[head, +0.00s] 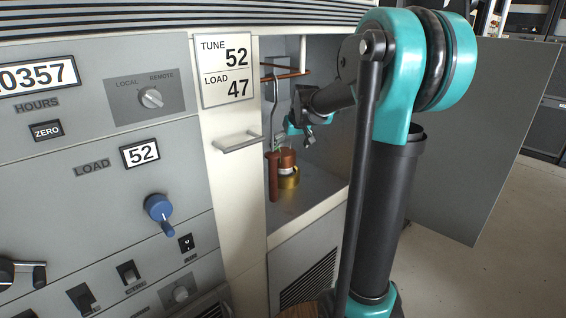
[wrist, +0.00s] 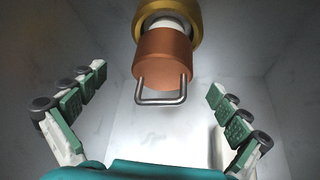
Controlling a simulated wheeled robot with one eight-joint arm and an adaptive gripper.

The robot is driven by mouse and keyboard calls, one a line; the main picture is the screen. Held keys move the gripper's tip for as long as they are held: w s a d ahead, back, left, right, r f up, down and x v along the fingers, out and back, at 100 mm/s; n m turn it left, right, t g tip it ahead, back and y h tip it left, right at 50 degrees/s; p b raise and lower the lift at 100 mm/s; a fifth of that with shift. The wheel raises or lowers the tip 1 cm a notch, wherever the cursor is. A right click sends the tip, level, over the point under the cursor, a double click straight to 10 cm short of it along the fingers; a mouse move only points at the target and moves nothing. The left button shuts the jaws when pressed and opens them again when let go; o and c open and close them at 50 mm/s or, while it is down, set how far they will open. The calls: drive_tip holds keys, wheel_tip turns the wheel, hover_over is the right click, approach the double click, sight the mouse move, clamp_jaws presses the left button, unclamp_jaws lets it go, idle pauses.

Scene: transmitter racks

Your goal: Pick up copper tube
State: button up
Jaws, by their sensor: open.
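The copper tube (head: 287,158) stands upright inside the open cabinet compartment, on a gold ring-shaped base (head: 289,181). In the wrist view the copper tube (wrist: 163,57) is at the upper middle, its wire handle (wrist: 161,100) facing my gripper. A white band and the gold base (wrist: 192,14) show behind it. My gripper (wrist: 155,112) is open and empty, its green-padded fingers spread left and right, with the handle between them in the picture and no visible contact. In the head view my gripper (head: 302,132) is above the tube; its fingers are small and partly hidden.
A hook with a reddish-brown handle (head: 273,177) hangs just left of the tube. A copper bar (head: 287,75) crosses the compartment above. The panel with a metal pull (head: 238,142) borders the opening at left; an open grey door (head: 485,140) stands at right.

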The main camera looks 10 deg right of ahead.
sight(286, 153)
drive_tip(key=shift+w+a+f, duration=0.1)
drive_tip(key=shift+w+f, duration=0.15)
drive_tip(key=shift+w, duration=0.15)
drive_tip(key=x, duration=0.6)
drive_tip(key=shift+w+a+f, duration=0.15)
drive_tip(key=shift+a+f, duration=0.15)
drive_tip(key=c, duration=1.8)
drive_tip(key=shift+c, duration=0.7)
drive_tip(key=shift+r, duration=0.15)
